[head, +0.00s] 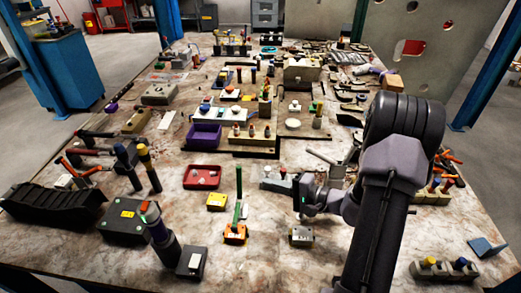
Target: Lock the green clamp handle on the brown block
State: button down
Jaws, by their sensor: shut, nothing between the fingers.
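A green handle (238,212) stands upright on a small orange-brown block (235,235) near the front middle of the table. A thin darker green rod rises above it. The block has a pale label on its front. My gripper (301,203) is to the right of the handle and a little farther back, apart from it. It is shut and empty. My forearm comes in from the lower right and partly hides the gripper's far side. The fingertips are small and dark here.
A yellow box (217,201) and a red tray (202,177) lie behind and left of the block. A grey box (301,236) stands to its right. A black cylinder (163,243) stands at left. Bare table lies in front of the block.

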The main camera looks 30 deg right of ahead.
aim_at(239, 183)
jog(key=w+a+m+t+b, duration=0.1)
jog(key=w+a+b, duration=0.1)
jog(key=w+a, duration=0.2)
jog(key=w, duration=0.2)
jog(key=shift+w+a+r+t+h, duration=0.2)
jog(key=shift+w+r+t+h, duration=0.1)
jog(key=shift+r+t, duration=0.1)
dwell(0.3)
